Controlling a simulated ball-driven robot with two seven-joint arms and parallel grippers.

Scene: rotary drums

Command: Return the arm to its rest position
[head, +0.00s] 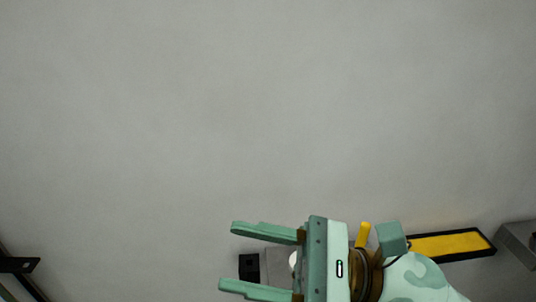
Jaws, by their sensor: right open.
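My right gripper (249,260) shows at the bottom of the head view, reaching in from the lower right. It is pale green, with two parallel fingers pointing left. The fingers are spread apart and nothing is held between them. Behind the fingers lies a small grey piece with a black end (249,266), partly hidden by the gripper. My left gripper is not in the head view.
A yellow panel with a black border (452,244) lies to the right behind my arm. A grey block (518,241) sits at the right edge. A dark metal frame (20,265) stands at the lower left. The wide grey surface above is bare.

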